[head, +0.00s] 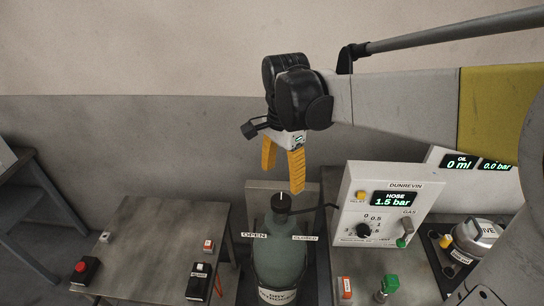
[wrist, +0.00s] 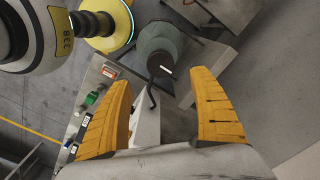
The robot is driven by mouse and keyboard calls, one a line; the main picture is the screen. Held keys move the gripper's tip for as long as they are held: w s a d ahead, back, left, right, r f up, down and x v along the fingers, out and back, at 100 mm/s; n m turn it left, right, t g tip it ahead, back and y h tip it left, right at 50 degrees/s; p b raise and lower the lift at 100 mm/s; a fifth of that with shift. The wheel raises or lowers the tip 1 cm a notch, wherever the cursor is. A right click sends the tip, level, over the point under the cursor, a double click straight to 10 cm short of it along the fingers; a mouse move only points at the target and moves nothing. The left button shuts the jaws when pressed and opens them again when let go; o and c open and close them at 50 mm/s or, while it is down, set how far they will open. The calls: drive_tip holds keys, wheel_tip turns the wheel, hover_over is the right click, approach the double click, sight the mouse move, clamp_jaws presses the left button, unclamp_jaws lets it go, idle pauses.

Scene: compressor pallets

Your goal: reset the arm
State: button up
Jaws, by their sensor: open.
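My gripper (head: 283,168) hangs from my raised arm, with its two yellow fingers apart and nothing between them. In the head view it is above and close to the top of a green-grey gas cylinder (head: 278,250), whose dark valve knob (head: 281,202) sits between labels OPEN and CLOSED. In the wrist view the open yellow fingers (wrist: 165,115) also show empty, with the cylinder (wrist: 160,45) beyond them near the top middle. No contact with the knob is visible.
A white control panel (head: 352,190) reading HOSE 1.5 bar stands right of the cylinder. A grey table (head: 150,235) at left carries a red-button box (head: 85,270) and small blocks. A second display (head: 450,158) reads OIL 0 ml. The wall side above the left table is clear.

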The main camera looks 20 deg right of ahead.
wheel_tip(320, 180, up, 2)
drive_tip(key=shift+r, duration=0.2)
drive_tip(key=s+f+n+t+b, duration=0.7)
drive_tip(key=s+f+n+b, duration=0.4)
drive_tip(key=f+n+b, duration=0.1)
wheel_tip(320, 180, down, 3)
drive_tip(key=shift+r+n+b, duration=0.15)
drive_tip(key=shift+n+b, duration=0.2)
drive_tip(key=shift+n, duration=0.45)
